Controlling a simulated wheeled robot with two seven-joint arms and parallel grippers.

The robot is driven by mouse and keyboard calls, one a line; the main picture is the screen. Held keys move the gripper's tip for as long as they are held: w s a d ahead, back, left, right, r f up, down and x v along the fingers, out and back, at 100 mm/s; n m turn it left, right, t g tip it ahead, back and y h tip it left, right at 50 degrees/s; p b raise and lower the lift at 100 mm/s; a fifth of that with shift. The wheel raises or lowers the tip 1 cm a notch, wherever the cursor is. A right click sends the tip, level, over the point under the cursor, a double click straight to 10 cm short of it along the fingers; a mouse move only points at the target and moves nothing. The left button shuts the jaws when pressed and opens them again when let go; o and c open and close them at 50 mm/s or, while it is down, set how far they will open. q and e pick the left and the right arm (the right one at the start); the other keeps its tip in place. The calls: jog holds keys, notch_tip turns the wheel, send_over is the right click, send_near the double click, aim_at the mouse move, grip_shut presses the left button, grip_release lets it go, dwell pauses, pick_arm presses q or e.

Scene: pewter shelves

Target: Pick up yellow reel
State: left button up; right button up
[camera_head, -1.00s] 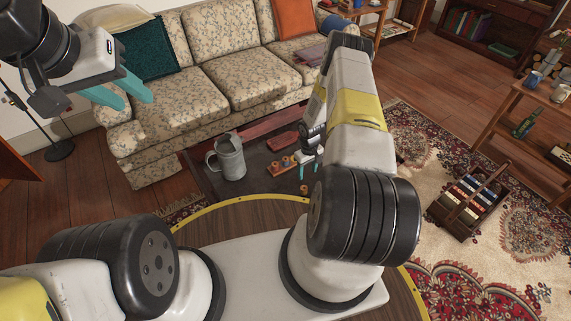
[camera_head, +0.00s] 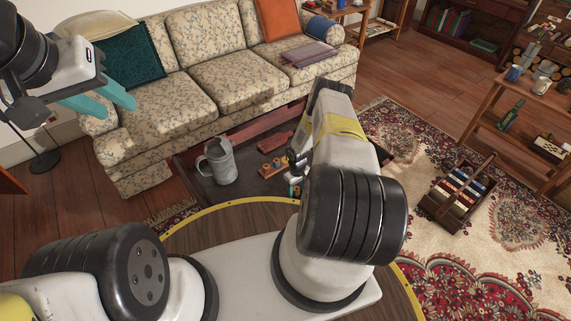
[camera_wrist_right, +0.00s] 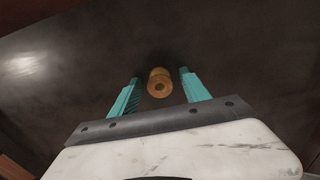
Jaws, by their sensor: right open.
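The yellow reel (camera_wrist_right: 159,88) is a small orange-yellow spool in the right wrist view, on a dark tabletop. My right gripper (camera_wrist_right: 160,76) is open, with one teal finger on each side of the reel and a gap on both sides. I cannot tell its height over the top. In the head view my right arm mostly hides this gripper, and only a bit of teal (camera_head: 294,190) shows; I cannot make out the reel there. My left gripper (camera_head: 121,113) is open and empty in front of the sofa.
A grey jug (camera_head: 218,163) stands on the dark low table (camera_head: 205,190). A small rack with orange-brown pieces (camera_head: 272,169) is near my right gripper. The patterned sofa (camera_head: 220,97) stands behind. A crate of coloured items (camera_head: 457,194) sits on the rug at right.

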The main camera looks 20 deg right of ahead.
jog(key=shift+c, duration=0.4)
grip_shut()
jog(key=shift+r, duration=0.1)
